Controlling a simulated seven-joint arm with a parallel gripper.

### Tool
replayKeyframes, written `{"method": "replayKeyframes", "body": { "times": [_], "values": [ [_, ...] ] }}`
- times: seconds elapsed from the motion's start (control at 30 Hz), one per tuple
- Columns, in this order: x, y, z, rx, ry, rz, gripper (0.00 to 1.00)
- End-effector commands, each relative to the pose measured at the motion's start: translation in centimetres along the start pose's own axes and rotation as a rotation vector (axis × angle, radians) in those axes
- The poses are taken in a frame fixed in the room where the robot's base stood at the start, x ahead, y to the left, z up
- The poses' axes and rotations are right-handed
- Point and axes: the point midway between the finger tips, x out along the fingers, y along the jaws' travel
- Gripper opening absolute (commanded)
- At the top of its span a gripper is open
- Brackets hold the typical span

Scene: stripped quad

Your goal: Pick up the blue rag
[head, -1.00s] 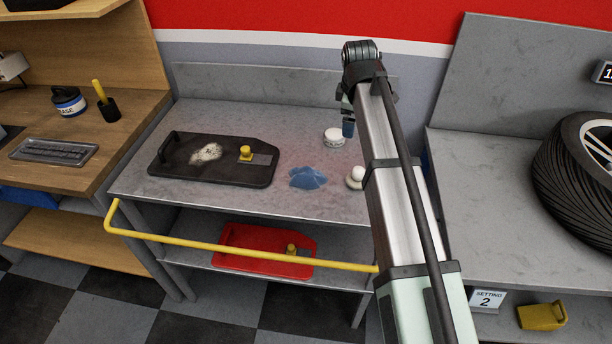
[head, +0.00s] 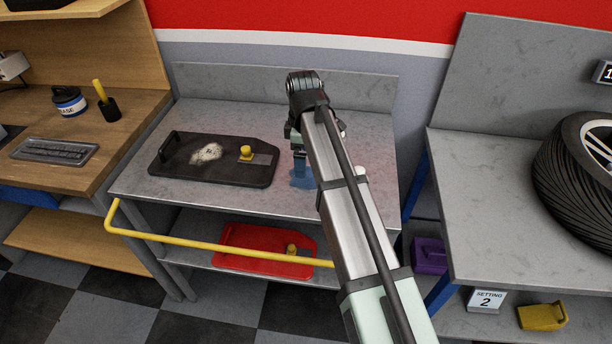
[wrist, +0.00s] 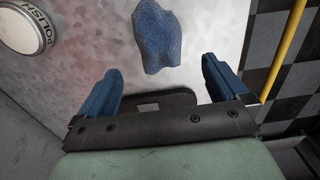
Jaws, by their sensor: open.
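The blue rag (head: 303,178) lies on the grey metal workbench, mostly hidden behind my arm in the head view. In the wrist view the rag (wrist: 157,37) lies flat and crumpled on the bench, ahead of my jaws and roughly centred between them. My gripper (wrist: 162,78) is open and empty, with two blue fingers apart. In the head view my gripper (head: 298,160) is over the bench at the rag, partly hidden by my arm. The wrist view shows a gap between the fingertips and the rag.
A black tray (head: 190,172) with a pale patch and a yellow knob lies left of the rag. A round white polish tin (wrist: 27,25) stands on the bench. A yellow rail (head: 220,248) runs along the bench front. A red tray (head: 240,255) lies on the shelf below.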

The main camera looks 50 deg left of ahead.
Motion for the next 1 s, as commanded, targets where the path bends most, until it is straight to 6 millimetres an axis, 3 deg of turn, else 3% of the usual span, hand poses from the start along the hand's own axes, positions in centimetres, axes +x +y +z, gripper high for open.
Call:
{"method": "replayKeyframes", "body": {
  "times": [0.37, 0.7, 0.97, 1.0],
  "values": [
    [2.0, -0.1, 0.2, 0.001, 0.0, 0.0, 1.0],
    [6.0, -0.1, 0.6, 0.0, 0.0, 0.0, 1.0],
    [6.2, 0.0, 0.6, 0.0, 0.0, 0.001, 1.0],
    [6.2, 0.0, 0.6, 0.0, 0.0, 0.001, 0.96]
  ]
}}
